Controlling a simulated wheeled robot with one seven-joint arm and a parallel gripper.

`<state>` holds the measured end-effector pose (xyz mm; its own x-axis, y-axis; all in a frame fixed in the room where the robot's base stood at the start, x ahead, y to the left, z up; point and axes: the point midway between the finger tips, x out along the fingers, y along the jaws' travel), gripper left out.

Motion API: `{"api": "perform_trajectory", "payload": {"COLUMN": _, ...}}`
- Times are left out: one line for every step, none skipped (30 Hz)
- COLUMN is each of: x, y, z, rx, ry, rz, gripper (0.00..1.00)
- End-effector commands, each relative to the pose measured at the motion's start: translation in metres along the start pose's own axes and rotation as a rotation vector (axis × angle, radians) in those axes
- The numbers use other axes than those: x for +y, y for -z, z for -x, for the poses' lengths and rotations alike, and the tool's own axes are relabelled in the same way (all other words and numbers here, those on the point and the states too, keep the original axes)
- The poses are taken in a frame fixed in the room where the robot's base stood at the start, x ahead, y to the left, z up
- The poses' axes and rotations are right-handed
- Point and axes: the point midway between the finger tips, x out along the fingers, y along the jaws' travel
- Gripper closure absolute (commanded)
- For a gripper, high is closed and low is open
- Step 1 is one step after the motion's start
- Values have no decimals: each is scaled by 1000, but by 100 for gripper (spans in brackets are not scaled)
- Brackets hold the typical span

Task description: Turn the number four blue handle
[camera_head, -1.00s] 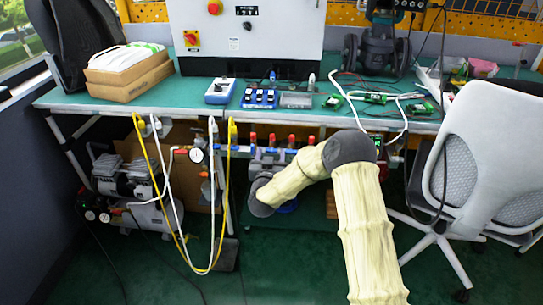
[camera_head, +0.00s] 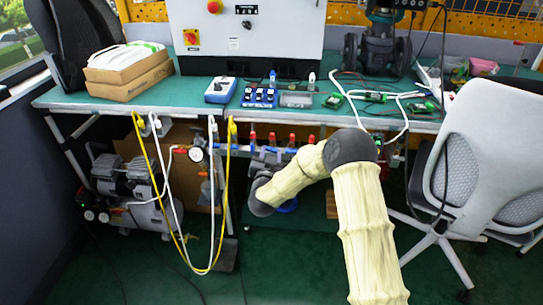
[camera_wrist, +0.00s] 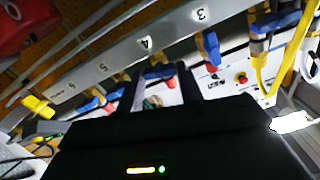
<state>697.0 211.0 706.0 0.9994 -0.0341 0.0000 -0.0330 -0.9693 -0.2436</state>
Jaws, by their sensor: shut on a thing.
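The number four blue handle (camera_wrist: 158,73) sits under the label 4 on a pale rail (camera_wrist: 125,58) in the wrist view. My gripper (camera_wrist: 161,82) has one black finger on each side of this handle and is shut on it.
The number three blue handle (camera_wrist: 211,48) hangs to the right, and other blue handles (camera_wrist: 90,104) lie to the left. A yellow hose (camera_head: 228,190) and white hoses hang left of my arm. A white chair (camera_head: 480,150) stands on the right.

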Motion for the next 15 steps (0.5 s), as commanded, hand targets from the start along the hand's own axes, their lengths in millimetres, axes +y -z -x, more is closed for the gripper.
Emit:
{"api": "perform_trajectory", "payload": {"x": 1, "y": -2, "z": 0, "rx": 0, "ry": -1, "rz": -39, "gripper": 86}}
{"api": "perform_trajectory", "payload": {"x": 1, "y": -2, "z": 0, "rx": 1, "ry": -1, "rz": -65, "gripper": 86}}
{"api": "perform_trajectory", "payload": {"x": 1, "y": -2, "z": 0, "rx": 1, "ry": -1, "rz": -101, "gripper": 86}}
{"api": "perform_trajectory", "payload": {"x": 1, "y": -2, "z": 0, "rx": 1, "ry": -1, "rz": -129, "gripper": 86}}
{"api": "perform_trajectory", "payload": {"x": 1, "y": -2, "z": 0, "rx": 1, "ry": -1, "rz": -157, "gripper": 86}}
{"api": "perform_trajectory", "payload": {"x": 2, "y": -2, "z": 0, "rx": 1, "ry": -1, "rz": -195, "gripper": 86}}
{"api": "perform_trajectory", "payload": {"x": 2, "y": -2, "z": 0, "rx": 0, "ry": -1, "rz": -223, "gripper": 86}}
{"api": "perform_trajectory", "payload": {"x": 2, "y": -2, "z": 0, "rx": 0, "ry": -2, "rz": -252, "gripper": 86}}
{"api": "perform_trajectory", "payload": {"x": 2, "y": -2, "z": 0, "rx": 0, "ry": -2, "rz": -290, "gripper": 86}}
{"api": "perform_trajectory", "payload": {"x": 2, "y": -2, "z": 0, "rx": 0, "ry": -2, "rz": -319, "gripper": 86}}
{"api": "perform_trajectory", "payload": {"x": 2, "y": -2, "z": 0, "rx": 0, "ry": -2, "rz": -347, "gripper": 86}}
{"api": "perform_trajectory", "payload": {"x": 3, "y": -2, "z": 0, "rx": 0, "ry": -2, "rz": -385, "gripper": 86}}
{"api": "perform_trajectory", "payload": {"x": 3, "y": -2, "z": 0, "rx": 0, "ry": -2, "rz": -414, "gripper": 86}}
{"api": "perform_trajectory", "payload": {"x": 2, "y": -2, "z": 0, "rx": 0, "ry": -2, "rz": -443, "gripper": 86}}
{"api": "perform_trajectory", "payload": {"x": 2, "y": -3, "z": 0, "rx": 0, "ry": -2, "rz": -480, "gripper": 86}}
